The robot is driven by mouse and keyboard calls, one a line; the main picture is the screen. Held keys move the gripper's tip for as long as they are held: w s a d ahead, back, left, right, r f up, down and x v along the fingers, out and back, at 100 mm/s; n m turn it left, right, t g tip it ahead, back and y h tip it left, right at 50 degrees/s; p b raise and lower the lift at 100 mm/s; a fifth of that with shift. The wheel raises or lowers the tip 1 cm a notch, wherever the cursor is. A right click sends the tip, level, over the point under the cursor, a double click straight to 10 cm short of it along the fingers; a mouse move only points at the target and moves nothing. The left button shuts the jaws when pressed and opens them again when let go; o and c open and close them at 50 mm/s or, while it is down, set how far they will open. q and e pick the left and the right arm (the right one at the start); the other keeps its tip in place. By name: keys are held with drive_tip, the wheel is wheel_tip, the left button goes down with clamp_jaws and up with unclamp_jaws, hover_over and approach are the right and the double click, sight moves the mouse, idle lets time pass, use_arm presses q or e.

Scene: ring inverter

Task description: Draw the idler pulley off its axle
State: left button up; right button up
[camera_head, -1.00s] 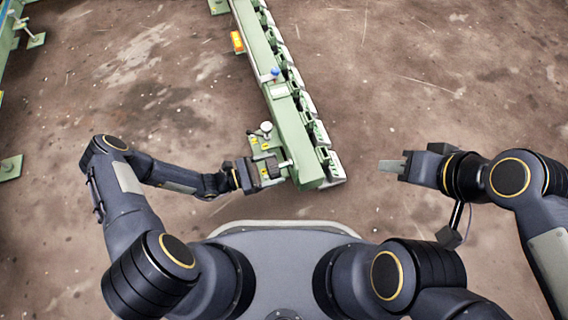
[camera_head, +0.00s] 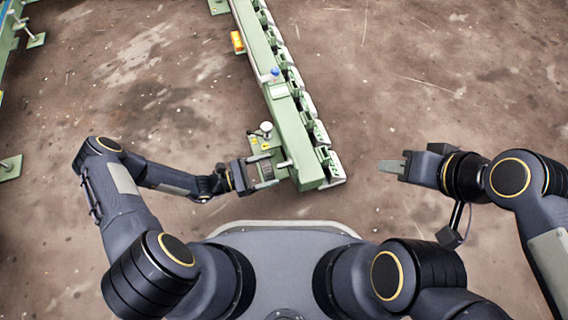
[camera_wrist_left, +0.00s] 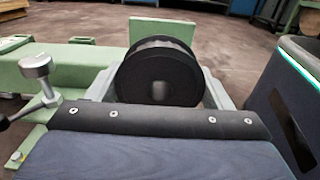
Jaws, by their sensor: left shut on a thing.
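The idler pulley, a black flanged wheel (camera_wrist_left: 158,75), fills the middle of the left wrist view. It shows small and dark in the head view (camera_head: 267,172). My left gripper (camera_head: 270,171) is shut on it, with one grey finger at each side of the wheel. In the head view a pale stub (camera_head: 285,163), which looks like the axle, stands out from the green frame (camera_head: 306,172) just right of the gripper. Whether the pulley is still around the axle is hard to tell. My right gripper (camera_head: 391,166) is apart, at the right; its finger gap is hidden.
The long green conveyor frame (camera_head: 262,62) runs up and left. A lever with a metal knob (camera_wrist_left: 35,68) stands close left of the gripper in the wrist view; the knob also shows in the head view (camera_head: 266,127). The floor left of the gripper is open.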

use_arm(q)
drive_tip(key=shift+r, duration=0.2)
drive_tip(key=shift+r+p, duration=4)
drive_tip(key=shift+r, duration=0.9)
